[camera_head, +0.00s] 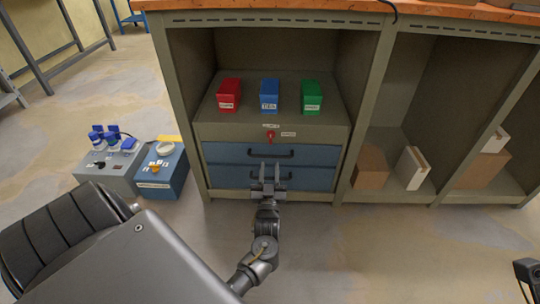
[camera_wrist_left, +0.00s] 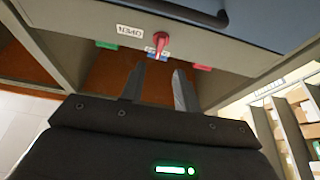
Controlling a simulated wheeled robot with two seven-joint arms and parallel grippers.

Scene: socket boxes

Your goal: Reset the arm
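My left gripper (camera_head: 268,183) is in front of the blue drawers of the cabinet, near the lower drawer handle (camera_head: 270,176). It also shows in the left wrist view (camera_wrist_left: 158,88), where its two fingers stand apart with nothing between them, so it is open and empty. I cannot tell whether it touches the handle. My left arm (camera_head: 262,250) reaches up from the bottom of the head view. A dark part at the bottom right edge (camera_head: 528,270) may belong to my right arm; it is cut off and its fingers cannot be made out.
The upper drawer (camera_head: 230,152) is shut, below a red knob (camera_head: 270,135). Red (camera_head: 229,94), blue (camera_head: 269,96) and green (camera_head: 311,97) boxes stand on the shelf. Grey (camera_head: 105,170) and blue (camera_head: 160,177) socket boxes stand on the floor at left. Floor to the right is clear.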

